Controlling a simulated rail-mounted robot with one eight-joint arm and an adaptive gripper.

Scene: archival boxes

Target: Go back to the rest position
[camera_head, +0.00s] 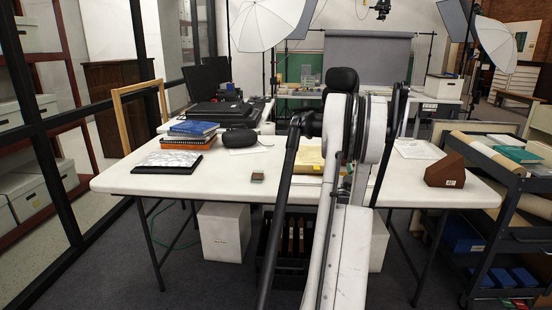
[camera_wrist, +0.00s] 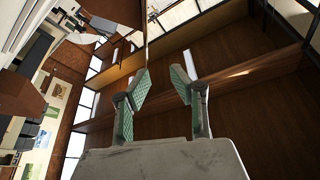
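My gripper (camera_wrist: 162,88) shows in the wrist view with its two green-padded fingers spread apart. Nothing is between the fingers. Behind them the wrist view shows a brown wooden ceiling with beams, windows and a brick wall at the left. In the head view my arm rises in front of the white table (camera_head: 110,181), and its upper part hides some of the tabletop. The gripper itself cannot be made out in the head view.
The table holds stacked books (camera_head: 190,135), a dark rounded object (camera_head: 239,140), a small block (camera_head: 258,176), a yellowish item (camera_head: 309,155) and a brown angular box (camera_head: 445,171). A loaded dark cart (camera_head: 490,225) stands right; black-framed shelving with boxes (camera_head: 35,190) stands left.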

